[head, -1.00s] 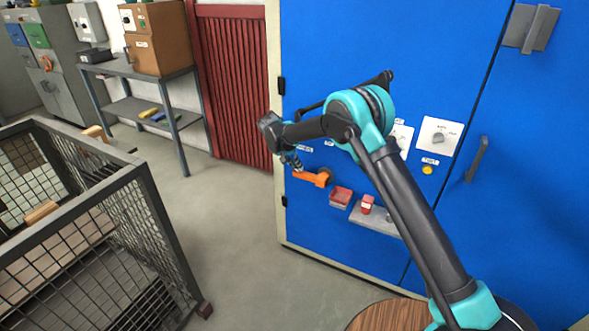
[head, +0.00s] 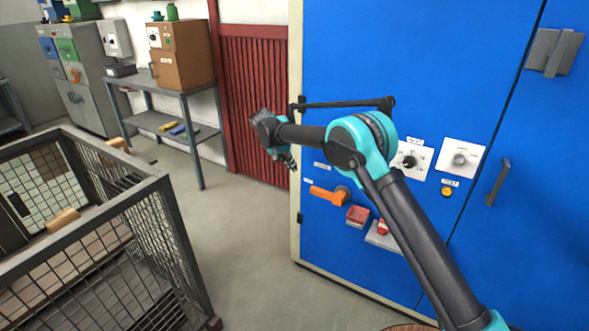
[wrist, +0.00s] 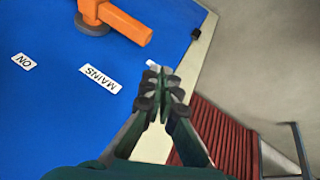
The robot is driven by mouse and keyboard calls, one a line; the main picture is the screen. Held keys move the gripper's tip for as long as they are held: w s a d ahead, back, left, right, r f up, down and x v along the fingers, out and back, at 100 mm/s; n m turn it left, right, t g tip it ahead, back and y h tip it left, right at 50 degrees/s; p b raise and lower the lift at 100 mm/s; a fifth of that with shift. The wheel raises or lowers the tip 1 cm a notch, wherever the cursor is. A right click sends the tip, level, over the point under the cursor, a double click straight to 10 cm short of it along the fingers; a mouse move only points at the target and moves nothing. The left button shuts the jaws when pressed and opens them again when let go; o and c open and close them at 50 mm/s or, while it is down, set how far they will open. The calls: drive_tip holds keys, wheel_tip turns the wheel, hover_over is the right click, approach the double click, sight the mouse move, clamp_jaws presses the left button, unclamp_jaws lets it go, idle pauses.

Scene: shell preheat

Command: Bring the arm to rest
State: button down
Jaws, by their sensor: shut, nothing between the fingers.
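My arm reaches from the lower right across the front of the blue cabinet in the head view. My gripper (head: 289,161) hangs at the arm's end, in front of the cabinet's left edge and the red slatted panel. It is small there. In the wrist view my gripper (wrist: 162,84) has its fingertips together with nothing between them. The orange handle (head: 328,196) on the blue cabinet is to the right of and below the gripper in the head view. The handle also shows at the top of the wrist view (wrist: 116,20), apart from the fingers, near a MAINS label (wrist: 100,79).
A mesh cage cart (head: 160,240) stands at left. A shelf table (head: 160,87) is behind it. Open floor (head: 245,235) lies between.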

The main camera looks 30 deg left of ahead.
drive_tip(key=shift+d, duration=0.1)
drive_tip(key=w+d+r, duration=0.2)
drive_tip(key=d+r, duration=0.1)
drive_tip(key=d, duration=0.7)
drive_tip(key=w+d+r, duration=0.3)
drive_tip(key=d, duration=0.7)
drive_tip(key=s+d+r+m+g+y, duration=0.1)
drive_tip(key=s+d, duration=0.3)
drive_tip(key=d, duration=0.9)
drive_tip(key=s+d+r+y, duration=0.15)
drive_tip(key=s+d, duration=0.35)
drive_tip(key=d, duration=0.8)
drive_tip(key=s+d+f, duration=0.4)
drive_tip(key=s+d, duration=0.4)
drive_tip(key=s, duration=0.4)
drive_tip(key=s+d+f+m+t, duration=0.1)
drive_tip(key=s+d+f, duration=0.3)
drive_tip(key=s+d, duration=0.5)
drive_tip(key=s+y, duration=0.1)
drive_tip(key=s, duration=0.2)
drive_tip(key=shift+s+d, duration=0.3)
